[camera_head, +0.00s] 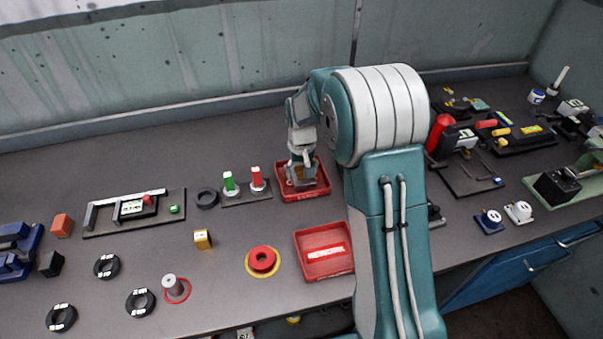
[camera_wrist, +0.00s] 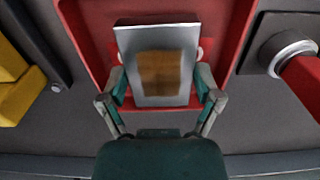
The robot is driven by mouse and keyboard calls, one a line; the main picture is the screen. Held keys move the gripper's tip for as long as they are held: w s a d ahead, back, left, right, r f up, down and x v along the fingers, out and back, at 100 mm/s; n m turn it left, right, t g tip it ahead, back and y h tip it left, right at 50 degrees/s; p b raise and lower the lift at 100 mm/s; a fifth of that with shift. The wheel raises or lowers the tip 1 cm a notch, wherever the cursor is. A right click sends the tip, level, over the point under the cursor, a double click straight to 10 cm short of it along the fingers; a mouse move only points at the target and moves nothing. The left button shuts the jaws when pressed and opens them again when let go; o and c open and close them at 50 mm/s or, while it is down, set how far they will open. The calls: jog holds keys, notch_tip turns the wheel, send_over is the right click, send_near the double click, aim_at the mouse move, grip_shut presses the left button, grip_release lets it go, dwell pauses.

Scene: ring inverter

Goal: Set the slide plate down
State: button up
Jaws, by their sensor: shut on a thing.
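The slide plate (camera_wrist: 157,42) is a grey metal plate with a brown square patch on its face. It shows in the wrist view between the two fingers of my gripper (camera_wrist: 161,88), which is shut on it. In the head view my gripper (camera_head: 301,177) points down over the rear red tray (camera_head: 325,186). The plate is low over or inside that tray; I cannot tell whether it touches the tray floor. The tray's red rim also shows in the wrist view (camera_wrist: 237,35) around the plate. My arm hides part of the area right of the tray.
A front red tray (camera_head: 318,269) with a pale label lies nearer me. A stand with green and red pegs (camera_head: 246,192) is close left of the rear tray. A red ring (camera_head: 262,259), a yellow block (camera_head: 202,239) and black rings (camera_head: 140,302) lie left.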

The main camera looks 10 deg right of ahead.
aim_at(301, 172)
jog(key=shift+f, duration=0.5)
jog(key=shift+f, duration=0.1)
jog(key=o, duration=1.1)
jog(key=s+r+t, duration=0.1)
jog(key=s+r, duration=0.3)
jog(key=r, duration=0.6)
jog(key=s+r, duration=0.3)
jog(key=r, duration=0.6)
jog(key=s+r+t, duration=0.2)
jog(key=s+t, duration=0.2)
jog(key=s, duration=1.8)
jog(key=shift+s+r+t, duration=0.15)
jog(key=shift+r+t, duration=0.15)
jog(key=shift+r, duration=0.1)
